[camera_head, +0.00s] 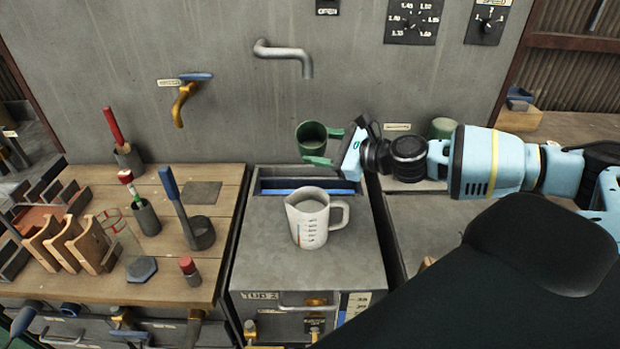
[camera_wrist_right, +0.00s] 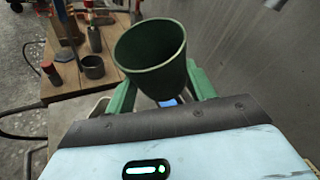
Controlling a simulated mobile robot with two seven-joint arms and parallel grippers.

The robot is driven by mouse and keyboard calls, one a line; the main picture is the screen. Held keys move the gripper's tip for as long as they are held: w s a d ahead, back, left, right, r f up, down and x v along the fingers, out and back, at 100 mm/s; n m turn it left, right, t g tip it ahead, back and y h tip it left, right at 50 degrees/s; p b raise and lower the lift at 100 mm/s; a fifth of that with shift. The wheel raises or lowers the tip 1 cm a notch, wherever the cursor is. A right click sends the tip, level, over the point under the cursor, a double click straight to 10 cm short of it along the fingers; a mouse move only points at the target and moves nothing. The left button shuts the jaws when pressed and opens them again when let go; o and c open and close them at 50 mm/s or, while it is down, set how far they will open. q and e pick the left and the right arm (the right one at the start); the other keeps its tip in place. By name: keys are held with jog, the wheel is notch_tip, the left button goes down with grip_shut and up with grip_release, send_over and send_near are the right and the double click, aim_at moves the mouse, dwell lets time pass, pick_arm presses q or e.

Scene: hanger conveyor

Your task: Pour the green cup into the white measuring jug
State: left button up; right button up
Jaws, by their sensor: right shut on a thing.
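The white measuring jug (camera_head: 312,218) stands upright on the grey metal box in the middle of the head view, with its handle to the right. The green cup (camera_head: 310,136) is held in the air behind and above the jug, in front of the grey wall panel. My right gripper (camera_head: 328,146) is shut on the green cup, coming from the right. In the right wrist view the cup (camera_wrist_right: 150,55) sits between the green fingers (camera_wrist_right: 160,88), its mouth facing the camera side; I see no contents clearly. My left gripper is not in view.
A brass tap (camera_head: 187,96) and a grey spout (camera_head: 285,55) stick out from the wall. A wooden bench (camera_head: 170,262) at left holds tools and holders. Another green cup-like object (camera_head: 442,128) stands behind my right arm. The box top around the jug is clear.

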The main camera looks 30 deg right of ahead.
jog(key=shift+s+a+f+m+g, duration=0.1)
jog(key=shift+s+a+m+g, duration=0.05)
jog(key=shift+m+g, duration=0.35)
jog(key=shift+s+a+m+g, duration=0.15)
jog(key=shift+m+g, duration=0.25)
jog(key=shift+m, duration=0.2)
jog(key=shift+s+f+m+g, duration=0.1)
jog(key=shift+f+m+g, duration=0.05)
jog(key=shift+m+g, duration=0.2)
jog(key=shift+s+a+f+m+g+y, duration=0.2)
jog(key=shift+m+g+y, duration=0.1)
jog(key=shift+m, duration=0.15)
jog(key=shift+r, duration=1.5)
jog(key=s+a+f+n+g+y, duration=0.3)
jog(key=s+a+f, duration=0.4)
jog(key=a, duration=0.5)
jog(key=shift+s+f+n, duration=0.2)
jog(key=shift+s+n, duration=0.1)
jog(key=shift+s, duration=0.45)
